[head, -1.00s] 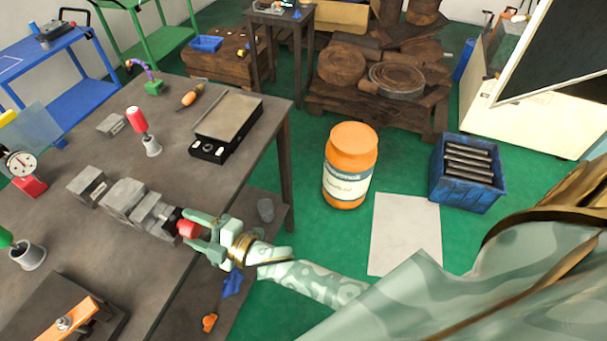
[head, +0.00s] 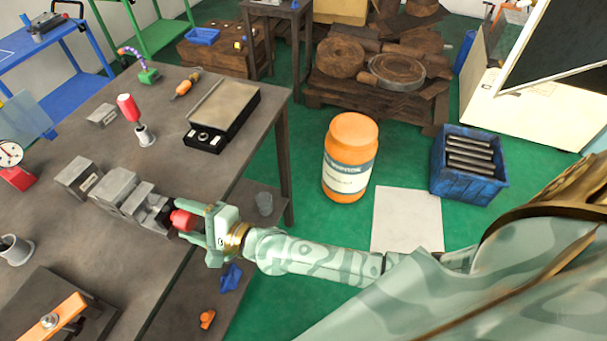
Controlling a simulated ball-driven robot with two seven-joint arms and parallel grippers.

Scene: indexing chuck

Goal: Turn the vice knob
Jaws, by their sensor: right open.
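The grey vice (head: 125,194) sits on the workbench near its right edge, jaws along the bench. Its red knob (head: 181,220) faces right, toward the bench edge. My right gripper (head: 192,224) is at the knob, with its pale green fingers open on either side of it. I cannot tell whether a finger touches the knob. My left gripper is not in view.
The dark workbench (head: 75,233) holds a scale (head: 222,113), a red-handled tool (head: 130,108), a dial gauge (head: 12,160) and an orange-handled clamp (head: 70,315). An orange drum (head: 351,135) and a blue crate (head: 463,185) stand on the green floor.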

